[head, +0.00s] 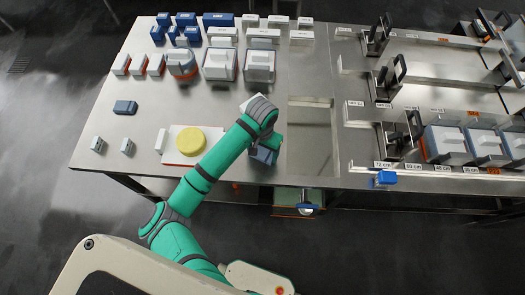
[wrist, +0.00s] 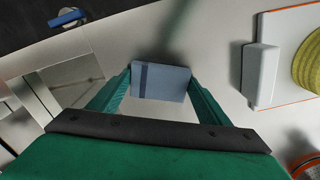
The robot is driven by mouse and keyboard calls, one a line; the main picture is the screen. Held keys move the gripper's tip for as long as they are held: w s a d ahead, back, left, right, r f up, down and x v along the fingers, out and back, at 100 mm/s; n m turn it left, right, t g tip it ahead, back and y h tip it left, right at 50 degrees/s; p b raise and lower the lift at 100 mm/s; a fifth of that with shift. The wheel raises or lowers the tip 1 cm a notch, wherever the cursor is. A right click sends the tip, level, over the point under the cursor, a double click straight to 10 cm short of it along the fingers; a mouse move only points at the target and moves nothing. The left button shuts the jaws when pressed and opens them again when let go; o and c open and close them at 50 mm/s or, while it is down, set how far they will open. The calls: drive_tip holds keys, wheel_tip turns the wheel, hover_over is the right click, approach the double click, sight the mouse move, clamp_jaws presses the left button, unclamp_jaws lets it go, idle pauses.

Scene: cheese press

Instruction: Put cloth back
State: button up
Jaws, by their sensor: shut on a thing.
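A blue-grey folded cloth (wrist: 161,83) with a darker stripe shows in the wrist view between the two green fingers of my gripper (wrist: 160,88). The gripper is shut on it from both sides. In the head view, my gripper (head: 265,148) is over the front of the steel table, left of a rectangular recess. The blue-grey cloth (head: 262,156) partly shows below it, with the arm hiding the rest. I cannot tell whether the cloth touches the table.
A yellow cheese wheel (head: 190,141) sits on a white board (head: 170,156) to the left. The rectangular recess (head: 310,140) lies to the right. Lidded moulds (head: 220,64) stand behind. A blue-handled valve (head: 307,207) is below the front edge. The table's left middle is mostly clear.

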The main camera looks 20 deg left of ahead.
sight(262, 154)
drive_tip(key=shift+f, duration=0.1)
drive_tip(key=o, duration=1)
wheel_tip(262, 154, up, 12)
drive_tip(key=shift+r, duration=0.15)
